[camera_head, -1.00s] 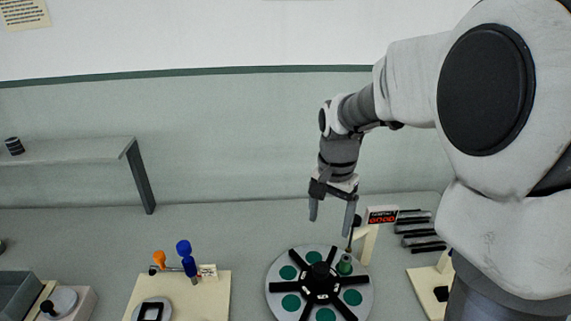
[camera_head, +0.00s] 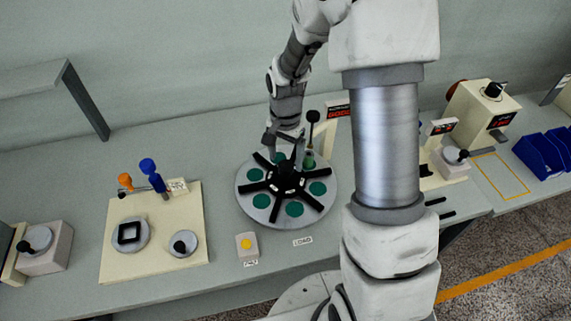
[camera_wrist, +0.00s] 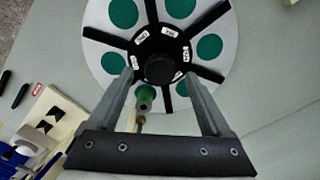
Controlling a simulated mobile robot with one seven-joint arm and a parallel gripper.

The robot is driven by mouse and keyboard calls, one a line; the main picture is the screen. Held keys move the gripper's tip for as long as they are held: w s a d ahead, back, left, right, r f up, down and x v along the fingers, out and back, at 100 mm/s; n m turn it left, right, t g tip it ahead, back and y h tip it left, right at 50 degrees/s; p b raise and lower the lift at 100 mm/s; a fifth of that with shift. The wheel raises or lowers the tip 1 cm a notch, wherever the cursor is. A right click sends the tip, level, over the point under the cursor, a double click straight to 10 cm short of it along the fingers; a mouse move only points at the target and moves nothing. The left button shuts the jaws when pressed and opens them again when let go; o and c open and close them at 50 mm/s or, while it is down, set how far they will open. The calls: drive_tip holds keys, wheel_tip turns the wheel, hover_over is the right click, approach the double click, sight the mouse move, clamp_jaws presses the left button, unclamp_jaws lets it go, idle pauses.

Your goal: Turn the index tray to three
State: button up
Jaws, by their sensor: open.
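The index tray (camera_head: 262,214) is a pale round disc with black spokes, green round pads and a black hub with small white labels, which are too small to read surely. Its round black centre knob (camera_wrist: 159,69) shows in the wrist view. My gripper (camera_head: 284,147) is open and empty, pointing down over the back part of the tray. In the wrist view, the fingertips (camera_wrist: 160,79) frame the knob, one at each side; I cannot tell if they touch it. A green spindle-like piece (camera_head: 309,159) stands on the tray to the right of my gripper.
A post with a black ball (camera_head: 313,116) and a red-lit display (camera_head: 338,110) stand behind the tray. A yellow-button box (camera_head: 246,245) stands in front left. A cream board (camera_head: 190,262) with blue and orange knobs is to the left. A blue bin (camera_head: 541,155) is far right.

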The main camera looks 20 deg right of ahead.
sight(286, 165)
drive_tip(key=shift+f, duration=1.8)
clamp_jaws()
